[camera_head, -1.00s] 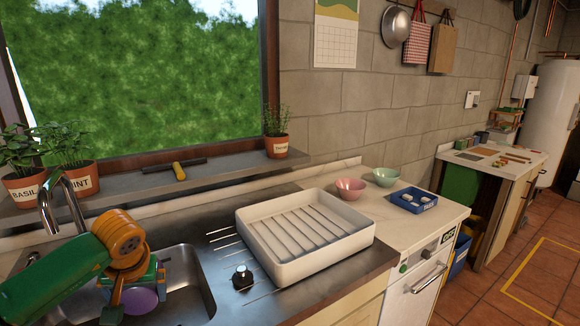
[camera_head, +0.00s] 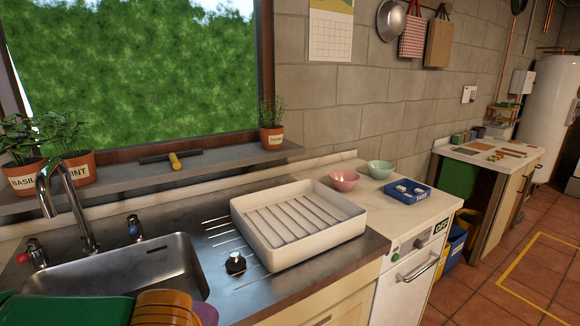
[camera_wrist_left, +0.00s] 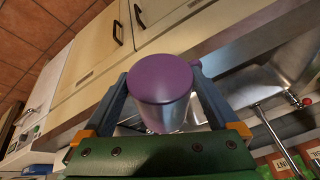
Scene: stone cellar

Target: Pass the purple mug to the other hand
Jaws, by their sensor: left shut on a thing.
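The purple mug (camera_wrist_left: 160,85) is between the two fingers of my left gripper (camera_wrist_left: 160,76) in the left wrist view, and the gripper is shut on it. A round, flat-looking purple end of the mug faces that camera; a small purple part sticks out at its upper right. In the head view only a sliver of the mug (camera_head: 206,312) shows at the bottom edge, beside my orange and green left wrist. The left fingers are out of sight there. My right gripper is in neither view.
The steel sink (camera_head: 120,275) with its tap (camera_head: 78,205) lies at the left. A white drying tray (camera_head: 310,250) stands on the drainer beside a black-knobbed plug (camera_head: 235,263). Pink (camera_head: 344,180) and green (camera_head: 380,169) bowls and a blue tray (camera_head: 405,196) stand further right.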

